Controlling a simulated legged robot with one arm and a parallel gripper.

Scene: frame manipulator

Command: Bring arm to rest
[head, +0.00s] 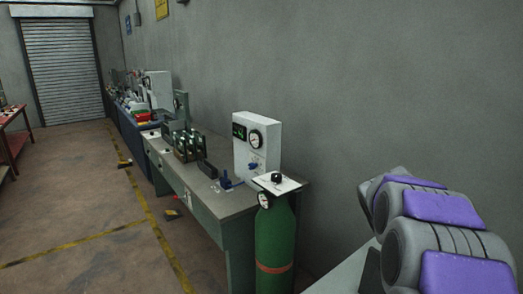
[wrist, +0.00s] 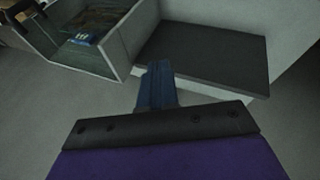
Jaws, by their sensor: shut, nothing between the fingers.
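In the wrist view, my gripper (wrist: 158,72) reaches up from the dark and purple wrist part at the bottom. Its bluish fingers are together, with nothing seen between them. Beyond the fingers are a dark flat top (wrist: 205,50) on a pale block and an open, pale-walled box (wrist: 112,62). I cannot tell whether the fingers touch either one. In the head view, my grey arm with purple panels (head: 445,209) is at the lower right, beside the wall. The gripper itself cannot be made out there.
A green workbench (head: 198,190) runs along the wall, with a white gauge box (head: 243,150) on it. A green gas cylinder (head: 274,240) stands at its near end. A red table (head: 12,140) is at far left. The floor (head: 70,200) between them is mostly clear.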

